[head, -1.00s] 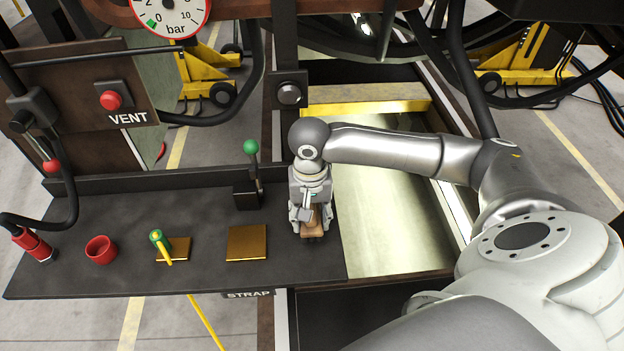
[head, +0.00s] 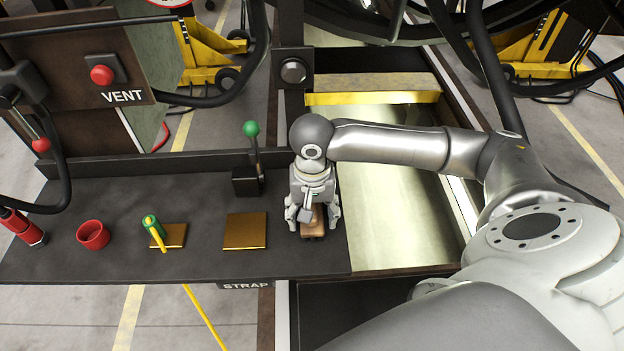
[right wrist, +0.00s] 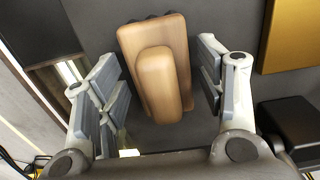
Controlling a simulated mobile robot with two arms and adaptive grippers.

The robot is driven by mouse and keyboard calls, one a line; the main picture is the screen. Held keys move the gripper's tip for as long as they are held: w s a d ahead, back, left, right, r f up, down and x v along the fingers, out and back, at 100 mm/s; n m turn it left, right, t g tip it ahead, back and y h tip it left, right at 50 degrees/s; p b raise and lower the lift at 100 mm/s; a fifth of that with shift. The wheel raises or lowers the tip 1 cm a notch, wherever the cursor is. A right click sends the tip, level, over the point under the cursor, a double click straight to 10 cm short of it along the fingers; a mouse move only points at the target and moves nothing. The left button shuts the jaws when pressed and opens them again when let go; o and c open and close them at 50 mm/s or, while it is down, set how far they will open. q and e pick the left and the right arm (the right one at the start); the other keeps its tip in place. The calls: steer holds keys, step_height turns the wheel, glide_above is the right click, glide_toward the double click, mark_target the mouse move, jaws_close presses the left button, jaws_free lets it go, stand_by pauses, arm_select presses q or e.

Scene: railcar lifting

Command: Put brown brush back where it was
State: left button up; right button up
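The brown brush (head: 313,230) lies on the dark shelf (head: 120,265) near its right end. In the right wrist view the brush (right wrist: 158,78) is a light brown wooden block with a raised rounded grip and dark bristles just showing at its far edge. My right gripper (head: 312,218) is over the brush from above. Its fingers are open, one on each side of the brush, with a gap visible on both sides. My left gripper is not in view.
Left of the brush are a square brass plate (head: 245,231), a green-topped lever (head: 251,150), a yellow-green handle (head: 153,230) on another brass plate, and a red cup (head: 93,235). A red-tipped tool (head: 22,228) is at far left. Right of the shelf is an open pit (head: 395,195).

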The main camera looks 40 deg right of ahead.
mark_target(312, 208)
steer(key=shift+r, duration=0.2)
steer(key=shift+r, duration=0.3)
step_height(312, 208, up, 11)
steer(key=shift+r+b, duration=0.1)
steer(key=shift+b, duration=0.9)
